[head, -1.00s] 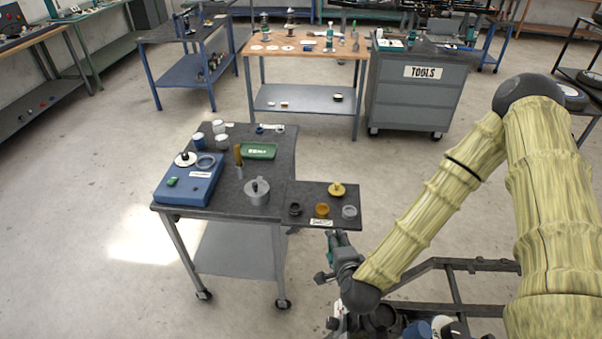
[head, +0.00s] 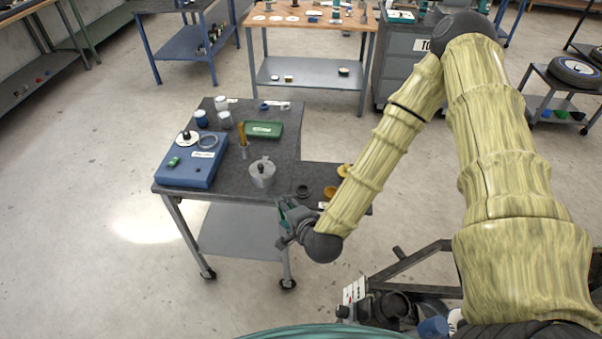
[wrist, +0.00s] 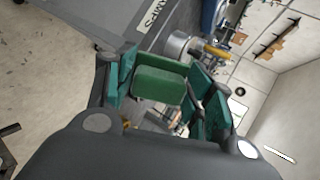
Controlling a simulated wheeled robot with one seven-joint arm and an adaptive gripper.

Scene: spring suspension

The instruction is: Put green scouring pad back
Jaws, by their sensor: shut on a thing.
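The green scouring pad (wrist: 158,85) is a thick green block between the fingers of my gripper in the wrist view. My gripper (head: 287,210) is shut on it, beside the near edge of the dark cart (head: 222,172) in the head view. The pad cannot be told apart from the green fingers in the head view. A shallow green tray (head: 263,129) with a label lies on the cart toward the back. A small green piece (head: 174,161) sits on the blue labelled box (head: 190,168) at the cart's left.
A grey lidded pot (head: 262,173) stands near my gripper on the cart. A yellow-handled tool (head: 243,139) stands upright behind it. White and blue cups (head: 201,118) are at the back left. A dark ring (head: 302,191) lies on the side shelf, partly hidden by my arm.

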